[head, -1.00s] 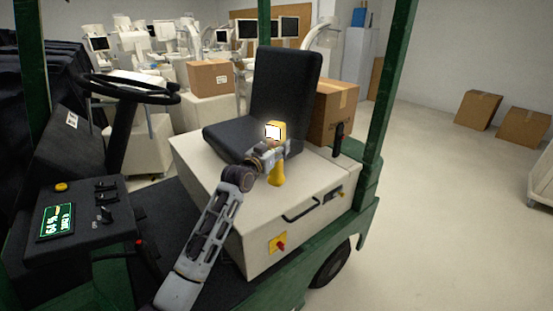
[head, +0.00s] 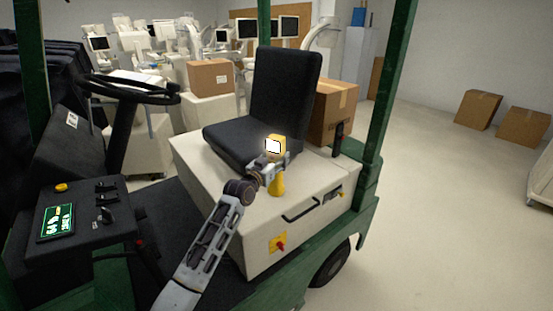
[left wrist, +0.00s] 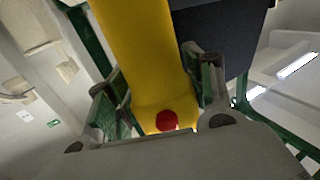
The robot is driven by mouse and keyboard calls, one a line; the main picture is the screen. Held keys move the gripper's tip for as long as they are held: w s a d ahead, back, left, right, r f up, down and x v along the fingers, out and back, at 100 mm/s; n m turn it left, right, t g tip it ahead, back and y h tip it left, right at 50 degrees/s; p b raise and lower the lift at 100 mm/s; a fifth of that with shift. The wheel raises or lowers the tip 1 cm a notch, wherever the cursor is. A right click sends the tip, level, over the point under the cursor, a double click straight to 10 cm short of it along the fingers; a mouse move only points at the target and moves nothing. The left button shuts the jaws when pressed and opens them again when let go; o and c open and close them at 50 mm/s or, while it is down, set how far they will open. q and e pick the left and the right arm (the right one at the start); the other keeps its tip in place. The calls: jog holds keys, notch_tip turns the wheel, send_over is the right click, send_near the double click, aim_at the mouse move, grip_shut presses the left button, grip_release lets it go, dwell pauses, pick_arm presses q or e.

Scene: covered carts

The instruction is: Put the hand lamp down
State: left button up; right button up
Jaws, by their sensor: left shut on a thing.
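The hand lamp (head: 277,185) is yellow with a lit white face at its top. It stands about upright over the pale seat box (head: 225,179) of the cart, in front of the black seat. My left gripper (head: 272,172) is shut around the lamp. In the left wrist view the yellow lamp body (left wrist: 145,50) lies between my two fingers (left wrist: 160,100), with a red button on it. I cannot tell whether the lamp's base touches the box top. My right gripper is not in view.
The black seat (head: 285,100) rises just behind the lamp. A black handle (head: 301,211) and a red knob (head: 281,246) are on the box front. A green post (head: 385,85) stands to the right. The box top is bare around the lamp.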

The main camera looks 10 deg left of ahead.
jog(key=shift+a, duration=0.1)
pick_arm(q)
jog(key=o, duration=1.3)
jog(key=shift+f, duration=0.1)
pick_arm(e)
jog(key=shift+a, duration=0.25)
pick_arm(q)
jog(key=shift+o, duration=0.2)
jog(key=shift+s, duration=0.1)
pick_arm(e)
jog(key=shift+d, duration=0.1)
pick_arm(q)
jog(key=shift+v, duration=1.1)
jog(key=b+v, duration=0.1)
jog(key=v, duration=0.8)
jog(key=shift+s, duration=0.3)
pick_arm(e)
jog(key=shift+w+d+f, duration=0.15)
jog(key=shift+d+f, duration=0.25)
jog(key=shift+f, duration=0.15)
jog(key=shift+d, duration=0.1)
